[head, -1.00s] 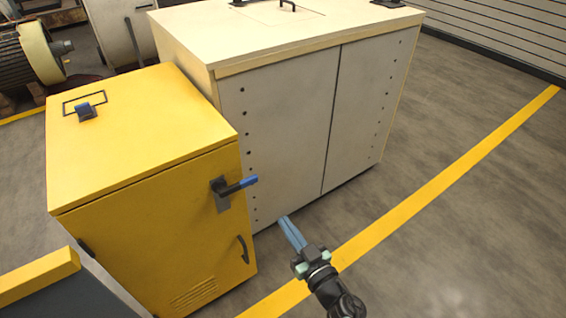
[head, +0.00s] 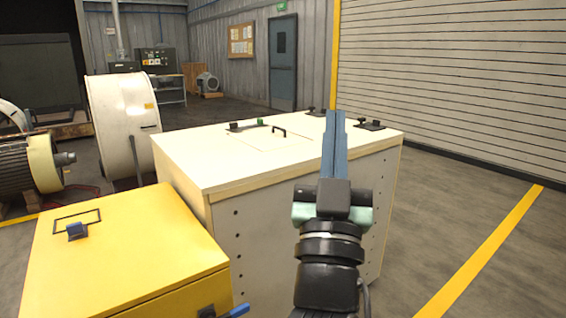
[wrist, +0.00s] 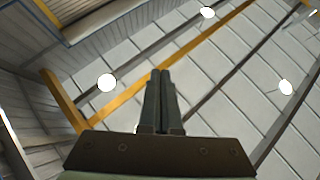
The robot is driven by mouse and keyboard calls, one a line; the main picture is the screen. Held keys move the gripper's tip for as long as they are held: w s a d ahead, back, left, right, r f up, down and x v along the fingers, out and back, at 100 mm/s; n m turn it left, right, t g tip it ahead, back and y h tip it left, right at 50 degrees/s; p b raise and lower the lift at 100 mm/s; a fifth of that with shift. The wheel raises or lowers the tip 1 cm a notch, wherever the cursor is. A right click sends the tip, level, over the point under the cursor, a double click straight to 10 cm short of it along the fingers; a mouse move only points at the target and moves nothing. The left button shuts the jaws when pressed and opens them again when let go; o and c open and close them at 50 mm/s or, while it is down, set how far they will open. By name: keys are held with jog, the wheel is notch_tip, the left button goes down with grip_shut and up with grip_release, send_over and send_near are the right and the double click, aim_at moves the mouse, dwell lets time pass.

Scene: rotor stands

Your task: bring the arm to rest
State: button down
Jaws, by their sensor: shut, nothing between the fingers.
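My gripper (head: 334,116) is shut and empty. In the head view it points up, in front of the cream cabinet and hiding part of its top and front. In the wrist view my gripper (wrist: 160,76) shows its two fingers together, with the ceiling and its round lamps behind them. The fingers touch nothing that I can see.
The cream cabinet (head: 190,150) has dark fittings and a handle on top. A yellow cabinet (head: 130,255) with a blue-handled latch (head: 236,311) stands at the lower left. Open floor with a yellow line (head: 480,255) lies to the right. A blue door (head: 284,62) is far back.

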jog(key=s+a+r+n+t+y, duration=0.1)
jog(key=s+a+r+y, duration=0.15)
jog(key=s+r, duration=0.45)
jog(key=s+a+r+n+y, duration=0.15)
jog(key=s+a+r, duration=0.3)
jog(key=s, duration=0.45)
notch_tip(320, 180, up, 21)
jog(key=p, duration=2.1)
jog(key=shift+w+d+m, duration=0.25)
jog(key=shift+w+m, duration=0.05)
jog(key=shift+m, duration=0.05)
jog(key=c, duration=1.6)
grip_release()
